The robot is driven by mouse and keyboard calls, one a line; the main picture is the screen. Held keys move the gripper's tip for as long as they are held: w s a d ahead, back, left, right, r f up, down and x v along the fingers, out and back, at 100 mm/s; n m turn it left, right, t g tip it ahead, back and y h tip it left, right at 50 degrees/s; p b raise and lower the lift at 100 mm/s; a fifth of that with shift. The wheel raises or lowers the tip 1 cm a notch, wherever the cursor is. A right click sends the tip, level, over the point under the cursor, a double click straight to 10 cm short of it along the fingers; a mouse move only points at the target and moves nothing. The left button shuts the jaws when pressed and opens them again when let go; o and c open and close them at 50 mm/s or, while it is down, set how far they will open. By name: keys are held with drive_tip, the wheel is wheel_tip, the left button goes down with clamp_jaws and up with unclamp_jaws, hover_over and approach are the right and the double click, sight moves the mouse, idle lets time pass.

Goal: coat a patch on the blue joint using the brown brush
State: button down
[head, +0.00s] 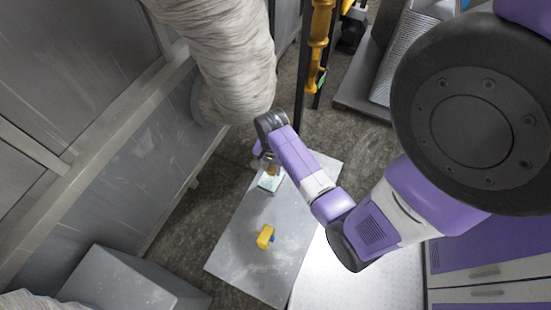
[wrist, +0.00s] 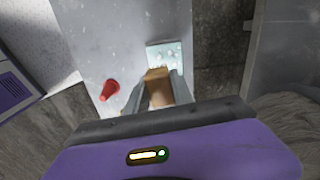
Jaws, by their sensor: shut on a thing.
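My gripper (wrist: 158,92) is shut on the brown brush (wrist: 156,86), which shows as a tan-brown block between the two fingers in the wrist view. In the head view the brush (head: 273,170) is small and partly hidden by my wrist. A pale blue-green square piece (head: 269,184) lies on the grey table just below the brush in that view. It also shows beyond the brush in the wrist view (wrist: 165,53), with whitish spots on it. I cannot tell whether it is the blue joint, nor whether the brush touches it.
A red tapered object (wrist: 110,90) lies left of my gripper in the wrist view. A large wrapped duct (head: 228,55) hangs near my wrist. A grey box (head: 120,285) stands lower left.

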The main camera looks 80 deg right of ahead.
sight(271, 176)
drive_tip(key=shift+w+d+f, duration=0.2)
drive_tip(key=shift+w+d, duration=0.25)
drive_tip(key=shift+d, duration=0.05)
wheel_tip(271, 176, down, 6)
drive_tip(key=b, duration=0.6)
drive_tip(key=shift+r+b, duration=0.1)
drive_tip(key=shift+b, duration=0.2)
drive_tip(key=shift+f+b, duration=0.45)
drive_tip(key=shift+f, duration=0.6)
idle(1.0)
drive_tip(key=shift+r, duration=0.1)
idle(0.4)
wheel_tip(271, 176, up, 7)
drive_tip(key=p, duration=0.8)
idle(1.0)
